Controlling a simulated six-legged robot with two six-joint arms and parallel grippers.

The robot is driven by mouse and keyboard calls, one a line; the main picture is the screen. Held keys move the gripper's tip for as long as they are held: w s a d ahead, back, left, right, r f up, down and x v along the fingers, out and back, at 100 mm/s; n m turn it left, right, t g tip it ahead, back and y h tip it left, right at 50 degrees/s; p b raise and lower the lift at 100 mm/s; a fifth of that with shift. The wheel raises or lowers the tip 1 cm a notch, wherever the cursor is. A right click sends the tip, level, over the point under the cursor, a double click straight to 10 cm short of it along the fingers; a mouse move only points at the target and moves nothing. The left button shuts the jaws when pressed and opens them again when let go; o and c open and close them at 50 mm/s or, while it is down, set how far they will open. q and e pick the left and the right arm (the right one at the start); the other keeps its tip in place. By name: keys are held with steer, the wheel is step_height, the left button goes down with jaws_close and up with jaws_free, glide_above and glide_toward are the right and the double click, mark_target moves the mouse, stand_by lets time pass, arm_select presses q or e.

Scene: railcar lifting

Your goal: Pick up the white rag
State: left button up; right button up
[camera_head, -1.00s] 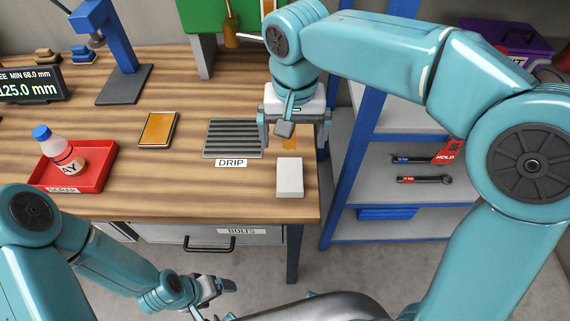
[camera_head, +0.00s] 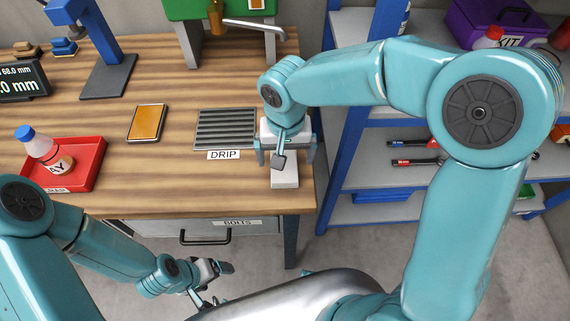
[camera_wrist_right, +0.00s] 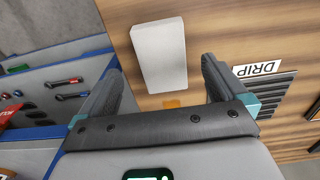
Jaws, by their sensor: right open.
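The white rag (camera_head: 285,178) is a small pale folded block on the wooden bench, near its front right corner. It also shows whole in the right wrist view (camera_wrist_right: 160,55), ahead of the fingers. My right gripper (camera_head: 286,160) is open above the rag's far end and hides part of it in the head view. In the wrist view its two fingers (camera_wrist_right: 160,76) stand apart on either side of the rag's near end, with nothing held. My left gripper (camera_head: 213,277) hangs low in front of the bench drawer, far from the rag; its jaw gap is unclear.
A grey slotted drip tray (camera_head: 226,130) with a DRIP label lies left of the right gripper. An orange pad (camera_head: 147,122) and a red tray (camera_head: 85,165) with a bottle stand farther left. Blue-framed shelves (camera_head: 400,180) with tools rise beyond the bench's right edge.

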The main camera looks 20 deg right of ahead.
step_height(320, 180, down, 5)
steer(key=shift+w+a+r+p, duration=0.15)
steer(key=shift+r+p, duration=0.05)
steer(key=shift+p, duration=0.1)
steer(key=c, duration=1.1)
steer(key=shift+o, duration=0.2)
steer(key=shift+w+r, duration=0.1)
steer(key=shift+r, duration=0.45)
step_height(320, 180, up, 19)
